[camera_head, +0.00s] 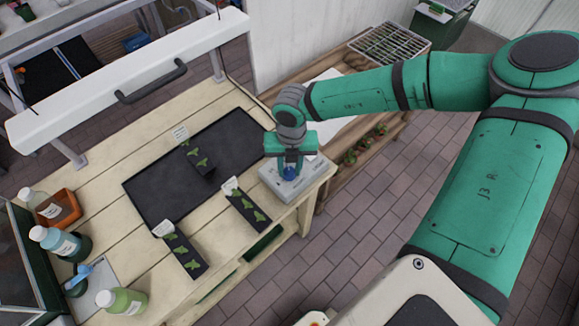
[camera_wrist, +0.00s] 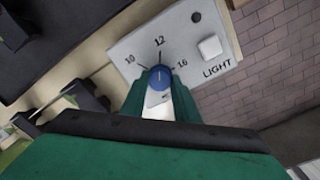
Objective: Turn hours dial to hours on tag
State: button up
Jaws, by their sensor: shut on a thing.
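The blue hours dial (camera_wrist: 160,77) is on a light grey control box (camera_wrist: 190,28) marked 10, 12, 16 and LIGHT. My gripper (camera_wrist: 160,88) is shut on the dial, one green finger on each side. A pale mark on the dial seems to face the 12, but it is too small to be sure. In the head view my gripper (camera_head: 290,162) reaches down onto the box (camera_head: 298,185) at the bench's right corner. White tags stand in the seedling trays: one at the back (camera_head: 180,133), one in the middle (camera_head: 230,186), one in front (camera_head: 164,229). Their writing is unreadable.
A white square button (camera_wrist: 209,47) sits beside the dial. Black seedling trays (camera_head: 248,214) stand on and by a dark mat (camera_head: 150,190) on the wooden bench (camera_head: 100,185). Bottles (camera_head: 122,301) stand at the left. A white lamp bar (camera_head: 130,75) hangs over the bench's back.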

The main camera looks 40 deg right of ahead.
aim_at(290, 171)
jog(key=shift+a, duration=0.1)
jog(key=o, duration=1.1)
jog(key=shift+c, duration=0.2)
notch_tip(290, 171, up, 11)
jog(key=shift+s, duration=0.15)
jog(key=shift+f, duration=0.1)
